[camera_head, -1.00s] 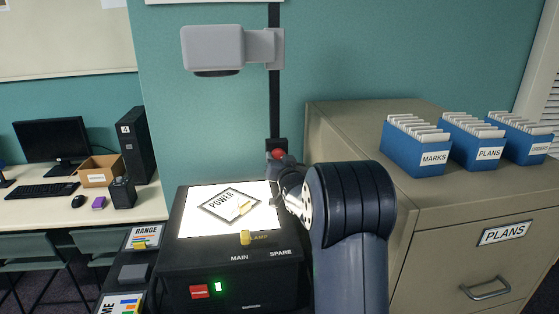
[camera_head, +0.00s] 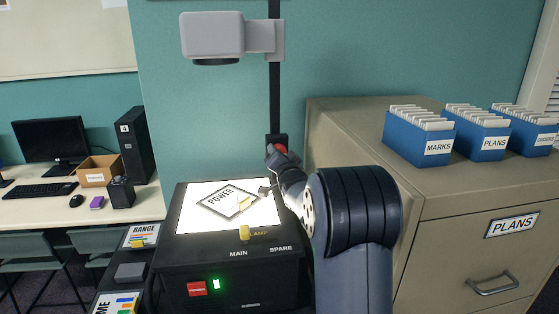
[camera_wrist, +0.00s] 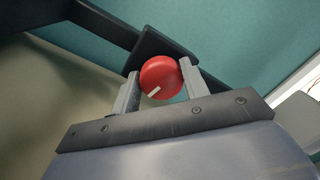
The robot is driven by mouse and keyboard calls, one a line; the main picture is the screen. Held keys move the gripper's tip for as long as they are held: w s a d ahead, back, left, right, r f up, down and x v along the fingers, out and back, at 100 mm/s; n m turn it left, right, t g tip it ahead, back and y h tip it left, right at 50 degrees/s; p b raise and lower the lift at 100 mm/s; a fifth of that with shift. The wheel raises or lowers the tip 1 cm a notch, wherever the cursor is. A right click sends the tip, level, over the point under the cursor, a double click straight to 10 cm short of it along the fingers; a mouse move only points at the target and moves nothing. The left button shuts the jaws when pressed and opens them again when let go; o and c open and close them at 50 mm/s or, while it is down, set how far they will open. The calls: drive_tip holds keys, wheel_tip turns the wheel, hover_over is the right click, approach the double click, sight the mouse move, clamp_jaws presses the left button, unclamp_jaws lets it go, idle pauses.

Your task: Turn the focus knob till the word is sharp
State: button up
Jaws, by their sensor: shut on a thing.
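The red focus knob (camera_head: 282,149) sits on the black post of the overhead projector (camera_head: 230,268). In the wrist view the knob (camera_wrist: 160,76) lies between the two grey fingers of my gripper (camera_wrist: 160,83), which are shut on its sides. A white mark on the knob points to the lower left there. My gripper (camera_head: 273,160) is partly hidden by its own wrist in the head view. The grey projector head (camera_head: 212,37) is above. No projected word is in view.
A filing cabinet (camera_head: 430,230) with several blue file boxes (camera_head: 418,140) stands close on the right of my arm. A desk with a monitor (camera_head: 50,142) is at the left. A side shelf with cards (camera_head: 140,236) is beside the projector. A teal wall (camera_head: 370,50) is behind.

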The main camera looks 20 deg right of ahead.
idle(0.3)
drive_tip(key=o, duration=1)
drive_tip(key=shift+c, duration=0.2)
drive_tip(key=shift+s, duration=0.1)
drive_tip(key=s+a+b, duration=0.1)
drive_tip(key=s+b, duration=0.2)
drive_tip(key=s, duration=0.7)
drive_tip(key=shift+s+a+f, duration=0.15)
drive_tip(key=shift+s+a, duration=0.1)
drive_tip(key=shift+s, duration=0.05)
drive_tip(key=w+d+p, duration=0.1)
drive_tip(key=w+p, duration=0.2)
drive_tip(key=w, duration=0.7)
drive_tip(key=shift+w+d+r, duration=0.2)
drive_tip(key=shift+w+d, duration=0.05)
drive_tip(key=shift+w, duration=0.15)
